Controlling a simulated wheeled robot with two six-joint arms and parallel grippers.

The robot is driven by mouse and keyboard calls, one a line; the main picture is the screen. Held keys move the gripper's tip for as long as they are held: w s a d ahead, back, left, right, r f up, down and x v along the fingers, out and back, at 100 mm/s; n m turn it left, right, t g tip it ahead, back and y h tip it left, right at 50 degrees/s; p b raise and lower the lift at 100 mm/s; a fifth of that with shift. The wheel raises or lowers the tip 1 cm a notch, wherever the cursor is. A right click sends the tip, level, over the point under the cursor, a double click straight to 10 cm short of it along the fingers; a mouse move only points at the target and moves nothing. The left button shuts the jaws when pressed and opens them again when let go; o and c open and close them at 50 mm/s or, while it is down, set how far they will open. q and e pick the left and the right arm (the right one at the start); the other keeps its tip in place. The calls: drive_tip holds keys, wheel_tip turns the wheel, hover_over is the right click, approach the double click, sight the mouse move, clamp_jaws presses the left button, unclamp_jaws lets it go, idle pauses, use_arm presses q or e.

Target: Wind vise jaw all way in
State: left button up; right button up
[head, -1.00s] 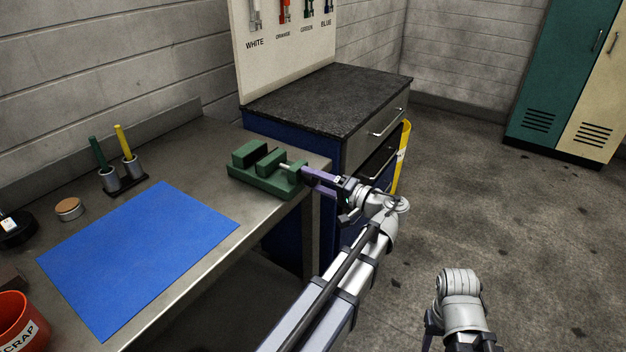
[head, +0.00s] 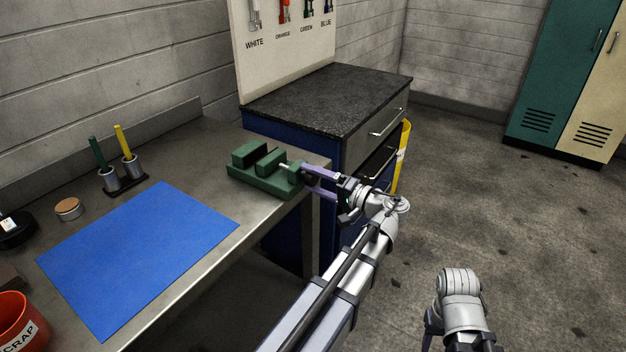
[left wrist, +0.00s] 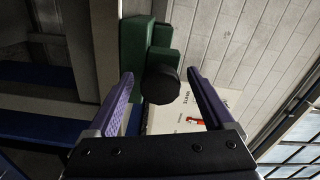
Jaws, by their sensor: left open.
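A green vise (head: 266,172) sits at the right end of the metal workbench. Its two jaw blocks stand apart with a gap between them, and a light screw shows at its right side. My left gripper (head: 312,176) is at the screw end of the vise. In the left wrist view the vise (left wrist: 138,45) is ahead, and a round black knob (left wrist: 160,84) lies between the two spread purple fingers of my left gripper (left wrist: 162,86). I see space on both sides of the knob. The right arm shows at the bottom right, but its fingers are out of view.
A blue mat (head: 140,258) lies on the workbench (head: 205,150). A holder with green and yellow sticks (head: 122,172), a round tin (head: 69,209) and a red scrap bin (head: 18,322) stand at left. A dark-topped cabinet (head: 330,100) is behind the vise.

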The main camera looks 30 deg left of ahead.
use_arm(q)
drive_tip(key=d, duration=0.7)
drive_tip(key=shift+s+d, duration=0.3)
drive_tip(key=shift+d, duration=0.05)
drive_tip(key=shift+f, duration=0.1)
drive_tip(key=s+d+f+m+h, duration=0.2)
drive_tip(key=s+d+f+h, duration=0.15)
drive_tip(key=f, duration=0.35)
drive_tip(key=s+d+f+m+h, duration=0.1)
drive_tip(key=s+d+f+h, duration=0.2)
drive_tip(key=f+h, duration=0.3)
drive_tip(key=s+d+f+m+g+h, duration=0.1)
drive_tip(key=s+d+f+h, duration=0.35)
drive_tip(key=d, duration=0.25)
drive_tip(key=s+d+f+m+h, duration=0.25)
drive_tip(key=s+d+f, duration=0.2)
drive_tip(key=d, duration=0.25)
wheel_tip(320, 180, up, 15)
drive_tip(key=p, duration=1.4)
drive_tip(key=shift+d+n, duration=0.15)
drive_tip(key=shift+n, duration=0.3)
